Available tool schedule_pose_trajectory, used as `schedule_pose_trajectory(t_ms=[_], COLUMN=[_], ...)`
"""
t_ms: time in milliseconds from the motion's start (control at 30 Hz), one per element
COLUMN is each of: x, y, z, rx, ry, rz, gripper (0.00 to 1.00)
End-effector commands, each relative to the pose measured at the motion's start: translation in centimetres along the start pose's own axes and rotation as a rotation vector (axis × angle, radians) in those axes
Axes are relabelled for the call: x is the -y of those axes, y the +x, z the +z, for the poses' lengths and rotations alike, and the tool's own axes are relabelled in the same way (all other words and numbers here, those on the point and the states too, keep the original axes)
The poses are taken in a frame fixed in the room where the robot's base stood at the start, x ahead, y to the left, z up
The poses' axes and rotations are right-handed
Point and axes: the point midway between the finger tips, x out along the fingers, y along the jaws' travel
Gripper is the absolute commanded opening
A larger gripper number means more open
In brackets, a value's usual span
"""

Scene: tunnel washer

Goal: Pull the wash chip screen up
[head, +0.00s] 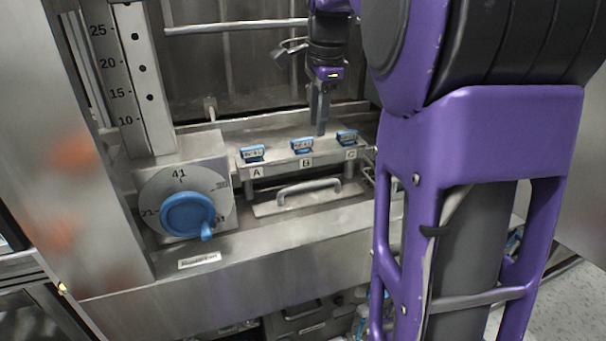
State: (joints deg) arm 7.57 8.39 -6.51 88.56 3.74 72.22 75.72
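A flat metal plate (268,209) with a curved bar handle (308,190) lies in the recess at the front of the washer; it looks like the wash chip screen, but I see no label confirming this. The plate lies low, below the shelf marked A, B and C. My gripper (319,130) points down above this shelf, behind the handle and slightly right of its middle, close to the blue clip at B. It is apart from the handle. The fingers overlap in this view, so any gap between them is hidden. I see nothing held.
Blue clips stand on the metal shelf (270,170). A dial with a blue knob (188,214) is at left, below an upright number scale (137,80). A horizontal bar (235,28) crosses the back. My purple arm covers the right side.

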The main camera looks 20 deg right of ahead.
Motion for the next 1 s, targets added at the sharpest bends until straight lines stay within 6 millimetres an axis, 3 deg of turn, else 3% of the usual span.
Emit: schedule_pose_trajectory(t_ms=[700,1000], x=[-0.1,0.0], y=[14.3,16.9], z=[0.1,0.1], rx=[0.001,0.001], ry=[-0.003,-0.003], rz=[0.002,0.000], gripper=[0.32,0.32])
